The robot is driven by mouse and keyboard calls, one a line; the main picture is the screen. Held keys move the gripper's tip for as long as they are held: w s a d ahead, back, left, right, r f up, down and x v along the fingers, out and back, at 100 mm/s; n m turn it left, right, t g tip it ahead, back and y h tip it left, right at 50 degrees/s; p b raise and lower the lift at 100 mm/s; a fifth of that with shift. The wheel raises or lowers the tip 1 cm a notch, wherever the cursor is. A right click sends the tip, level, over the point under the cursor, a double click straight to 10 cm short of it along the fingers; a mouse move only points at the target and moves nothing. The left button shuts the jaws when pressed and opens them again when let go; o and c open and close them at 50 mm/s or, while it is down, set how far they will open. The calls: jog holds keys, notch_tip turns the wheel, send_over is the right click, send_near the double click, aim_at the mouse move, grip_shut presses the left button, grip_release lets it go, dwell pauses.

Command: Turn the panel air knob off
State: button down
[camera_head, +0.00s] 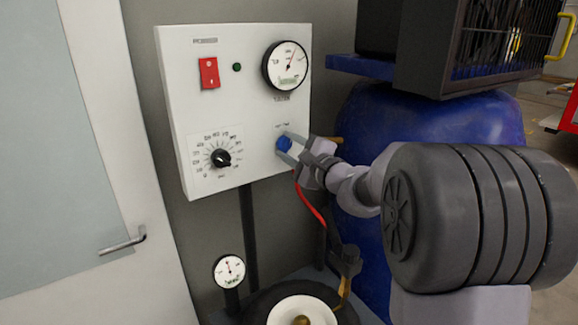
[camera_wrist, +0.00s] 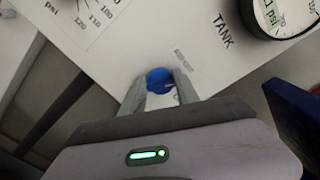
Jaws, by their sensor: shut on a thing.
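A white control panel (camera_head: 230,112) stands upright on a post. The blue air knob (camera_head: 284,143) is on the panel's lower right, below the tank gauge. My gripper (camera_head: 287,147) reaches in from the right with its two fingers closed around the blue knob. In the wrist view the knob (camera_wrist: 159,78) sits between the fingertips, partly covered by them. The knob's exact turn angle is hard to read.
The panel also carries a red switch (camera_head: 209,73), a green light (camera_head: 237,67), a black dial knob (camera_head: 221,158) and a round tank gauge (camera_head: 286,66). A blue tank (camera_head: 430,125) stands right behind my arm. A smaller gauge (camera_head: 229,271) is below.

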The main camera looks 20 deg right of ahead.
jog(key=n+b, duration=0.1)
jog(key=b, duration=0.1)
jog(key=n+b, duration=0.2)
jog(key=shift+f+b, duration=0.3)
jog(key=shift+f, duration=0.05)
jog(key=shift+r+n+b, duration=0.15)
jog(key=shift+n+b, duration=0.65)
jog(key=shift+n, duration=0.2)
jog(key=shift+r, duration=0.1)
jog(key=c, duration=0.9)
grip_release()
jog(key=shift+s, duration=0.1)
jog(key=s+d+p, duration=0.2)
jog(key=s+d, duration=0.1)
jog(key=s, duration=1.4)
jog(key=shift+d, duration=0.15)
